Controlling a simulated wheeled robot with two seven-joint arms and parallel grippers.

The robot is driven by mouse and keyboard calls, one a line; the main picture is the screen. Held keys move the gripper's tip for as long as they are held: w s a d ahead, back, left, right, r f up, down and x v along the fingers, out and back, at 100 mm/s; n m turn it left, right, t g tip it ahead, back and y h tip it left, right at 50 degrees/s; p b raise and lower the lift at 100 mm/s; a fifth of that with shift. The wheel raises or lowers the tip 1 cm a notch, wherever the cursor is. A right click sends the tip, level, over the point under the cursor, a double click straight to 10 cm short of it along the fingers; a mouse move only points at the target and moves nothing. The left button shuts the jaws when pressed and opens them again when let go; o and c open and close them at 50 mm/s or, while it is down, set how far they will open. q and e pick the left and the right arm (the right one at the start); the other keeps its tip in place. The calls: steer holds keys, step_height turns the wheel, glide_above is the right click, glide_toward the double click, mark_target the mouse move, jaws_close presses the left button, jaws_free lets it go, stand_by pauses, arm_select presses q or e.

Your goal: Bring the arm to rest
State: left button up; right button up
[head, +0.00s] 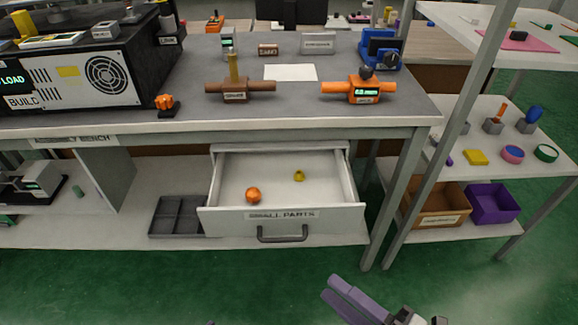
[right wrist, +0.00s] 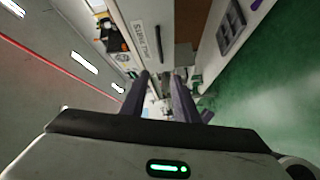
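My right gripper (head: 345,300) shows at the lower edge of the head view, over the green floor in front of the bench. In the right wrist view its two dark purple fingers (right wrist: 160,95) stand apart with nothing between them. It touches nothing that I can see. A small purple speck at the bottom edge of the head view may be the tip of my left gripper (head: 211,322); its state does not show. On the bench, a brown fixture (head: 253,87) has an upright yellow lever (head: 233,67). An orange fixture (head: 364,91) with a lit green display stands to its right.
The drawer (head: 225,217) below the bench is open toward me, holding an orange piece (head: 253,195) and a yellow piece (head: 299,176). A grey divided tray (head: 178,216) lies left of it. Shelving with a purple bin (head: 493,204) stands right. The green floor (head: 150,285) in front is clear.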

steer(key=w+d+f+m+h+p, duration=0.1)
steer(key=d+f+m+h+p, duration=0.3)
steer(key=m+h, duration=0.7)
arm_select(q)
steer(key=shift+r+v, duration=0.2)
steer(key=shift+v, duration=1.05)
arm_select(e)
steer(key=s+d+f+m+g, duration=0.2)
steer(key=s+f+m, duration=0.3)
steer(key=m, duration=0.6)
steer(key=shift+s+g, duration=0.7)
steer(key=shift+g, duration=0.2)
arm_select(q)
steer(key=shift+w+d+r, duration=0.1)
steer(key=shift+w+r, duration=0.1)
steer(key=shift+w, duration=0.25)
